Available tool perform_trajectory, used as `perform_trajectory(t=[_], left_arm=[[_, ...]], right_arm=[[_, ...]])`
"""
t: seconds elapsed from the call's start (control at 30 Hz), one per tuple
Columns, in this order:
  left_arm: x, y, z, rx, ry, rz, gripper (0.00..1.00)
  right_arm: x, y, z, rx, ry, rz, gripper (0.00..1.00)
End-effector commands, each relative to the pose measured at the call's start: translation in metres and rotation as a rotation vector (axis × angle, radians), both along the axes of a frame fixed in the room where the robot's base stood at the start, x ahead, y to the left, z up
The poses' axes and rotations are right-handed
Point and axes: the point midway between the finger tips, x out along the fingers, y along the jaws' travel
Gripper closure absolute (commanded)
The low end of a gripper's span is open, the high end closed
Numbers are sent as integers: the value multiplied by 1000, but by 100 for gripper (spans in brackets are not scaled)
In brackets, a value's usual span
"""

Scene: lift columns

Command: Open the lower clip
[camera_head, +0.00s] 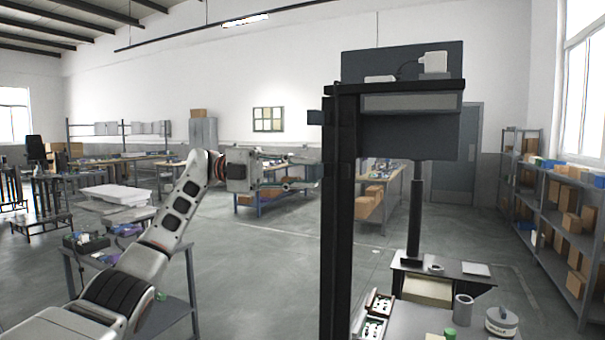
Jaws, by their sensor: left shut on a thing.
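A dark lift column (336,230) stands right of the middle. A small dark clip (314,117) sticks out from its left side near the top. The lower clip (314,171) is further down on the same side, small and mostly hidden by my gripper. My left gripper (310,171) reaches in from the left, with one finger above and one below the lower clip, shut on it beside the column. Whether the clip has turned or opened is too small to tell. My right gripper is not in view.
The column carries a dark box and shelf (410,100) with a white device (434,63) on top. A cluttered work surface (415,322) lies at lower right. A shelf rack (560,215) stands at the right wall. A small cart (180,295) stands behind my left arm.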

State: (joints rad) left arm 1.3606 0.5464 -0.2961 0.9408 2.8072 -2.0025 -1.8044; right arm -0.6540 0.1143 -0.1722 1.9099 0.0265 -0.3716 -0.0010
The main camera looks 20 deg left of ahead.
Motion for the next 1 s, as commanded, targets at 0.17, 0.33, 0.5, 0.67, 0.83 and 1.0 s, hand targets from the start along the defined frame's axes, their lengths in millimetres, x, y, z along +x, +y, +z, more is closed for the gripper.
perform_trajectory(t=[0.17,0.33,0.5,0.67,0.83,1.0], left_arm=[[0,-1,0,-1,1,-1,61],[0,0,0,0,1,0,61],[0,3,0,0,0,0,61],[0,22,1,-2,2,3,61],[-2,49,2,-4,-1,0,61],[-4,74,3,-5,-2,1,61]], right_arm=[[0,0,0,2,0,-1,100],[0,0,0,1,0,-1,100],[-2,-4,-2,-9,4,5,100],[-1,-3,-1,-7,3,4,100],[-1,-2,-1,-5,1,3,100],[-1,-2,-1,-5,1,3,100]])
